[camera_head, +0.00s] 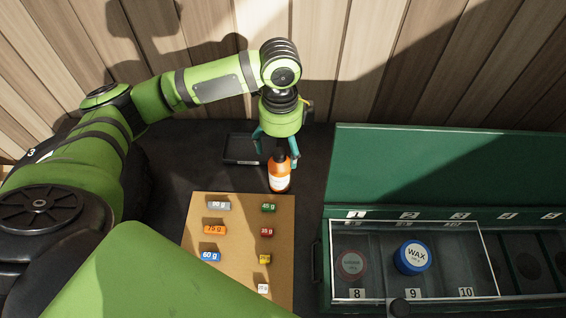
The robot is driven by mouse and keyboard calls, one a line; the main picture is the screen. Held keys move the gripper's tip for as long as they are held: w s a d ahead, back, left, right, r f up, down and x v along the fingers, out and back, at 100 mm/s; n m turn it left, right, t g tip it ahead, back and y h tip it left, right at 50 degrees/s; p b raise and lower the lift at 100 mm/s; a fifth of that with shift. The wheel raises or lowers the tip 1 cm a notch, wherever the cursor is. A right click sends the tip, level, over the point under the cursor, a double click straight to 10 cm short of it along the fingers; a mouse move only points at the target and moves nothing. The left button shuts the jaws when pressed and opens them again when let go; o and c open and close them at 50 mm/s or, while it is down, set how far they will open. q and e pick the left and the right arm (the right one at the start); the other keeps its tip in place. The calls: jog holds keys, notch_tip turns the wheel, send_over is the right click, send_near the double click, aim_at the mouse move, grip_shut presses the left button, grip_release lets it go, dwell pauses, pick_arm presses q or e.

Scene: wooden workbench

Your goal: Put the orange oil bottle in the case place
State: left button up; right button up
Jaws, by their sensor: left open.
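The orange oil bottle (279,176) stands upright on the dark bench top, with a dark cap and a pale label. My left gripper (277,156) is over it from above, open, with its teal fingers on either side of the bottle's top; I cannot tell whether they touch it. The green case (424,214) lies open at the right, with numbered places. A clear cover (374,286) lies over the places marked 8, 9 and 10. A blue wax tin (412,257) and a dim round tin (351,265) show there. My right gripper is not in view.
A cork-coloured board (238,283) with several coloured weight blocks lies in front of the bottle. A small black tray (242,149) sits behind, left of the gripper. A wooden wall (350,60) closes off the back. The case's raised lid (450,165) stands behind its places.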

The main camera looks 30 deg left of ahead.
aim_at(280, 164)
pick_arm(q)
jog(key=shift+s+a+f, duration=0.1)
jog(key=shift+a+f, duration=0.05)
jog(key=shift+f, duration=0.15)
jog(key=shift+s+f, duration=0.2)
jog(key=shift+f, duration=0.1)
notch_tip(280, 164, down, 5)
jog(key=shift+r+p, duration=0.15)
jog(key=shift+p, duration=0.75)
jog(key=shift+f, duration=0.4)
jog(key=shift+c, duration=0.4)
jog(key=c, duration=1.4)
jog(key=shift+r, duration=0.15)
jog(key=shift+c, duration=0.6)
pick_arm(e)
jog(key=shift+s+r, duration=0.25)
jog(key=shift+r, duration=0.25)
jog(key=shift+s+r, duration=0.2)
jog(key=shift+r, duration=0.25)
